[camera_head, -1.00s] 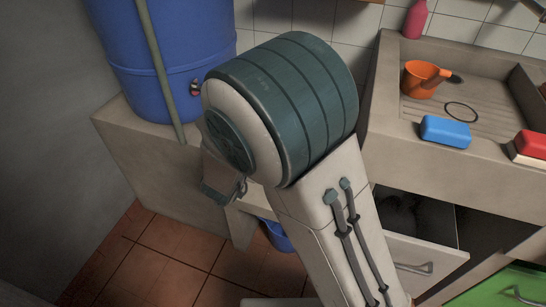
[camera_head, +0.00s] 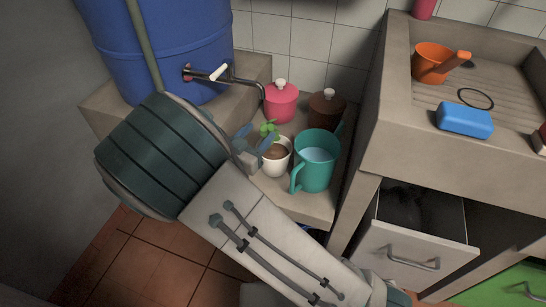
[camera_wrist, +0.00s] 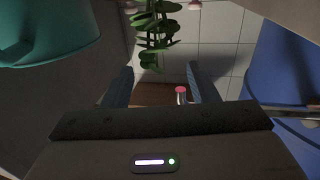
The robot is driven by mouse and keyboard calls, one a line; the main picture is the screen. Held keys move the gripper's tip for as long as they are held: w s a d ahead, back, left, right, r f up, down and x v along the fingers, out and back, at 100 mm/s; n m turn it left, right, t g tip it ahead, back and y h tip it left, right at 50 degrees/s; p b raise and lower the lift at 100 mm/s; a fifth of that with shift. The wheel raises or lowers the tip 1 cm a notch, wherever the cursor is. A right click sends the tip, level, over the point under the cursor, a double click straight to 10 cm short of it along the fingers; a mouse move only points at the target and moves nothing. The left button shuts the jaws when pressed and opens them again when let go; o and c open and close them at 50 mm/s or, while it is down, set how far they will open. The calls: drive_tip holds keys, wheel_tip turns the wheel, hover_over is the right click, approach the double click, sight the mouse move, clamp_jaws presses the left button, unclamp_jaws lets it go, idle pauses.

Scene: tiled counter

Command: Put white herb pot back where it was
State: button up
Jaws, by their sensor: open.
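The white herb pot (camera_head: 276,161), with dark soil and a green sprig, stands upright on the low ledge, just left of a teal mug. My gripper (camera_head: 256,142) is at the pot's left, close to its leaves; part of it is hidden by my arm. In the wrist view my gripper (camera_wrist: 160,82) has its two fingers spread apart with nothing held between them. Green herb leaves (camera_wrist: 155,25) show beyond the fingertips there. I cannot tell whether a finger touches the plant.
The teal mug (camera_head: 315,163) stands close on the pot's right. A pink lidded jar (camera_head: 281,103) and a brown lidded jar (camera_head: 325,107) stand behind. A blue barrel (camera_head: 165,50) with a tap (camera_head: 215,74) is at the left. The sink counter (camera_head: 405,140) rises at the right.

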sight(265, 128)
drive_tip(key=x, duration=0.1)
drive_tip(key=b+x, duration=0.1)
drive_tip(key=x, duration=0.1)
drive_tip(key=b+x, duration=0.1)
drive_tip(key=x, duration=0.1)
drive_tip(key=shift+f, duration=0.35)
drive_tip(key=shift+w+d+r+b, duration=0.1)
drive_tip(key=shift+w+d+b, duration=0.2)
drive_tip(key=shift+w, duration=0.15)
drive_tip(key=shift+a, duration=0.1)
clamp_jaws()
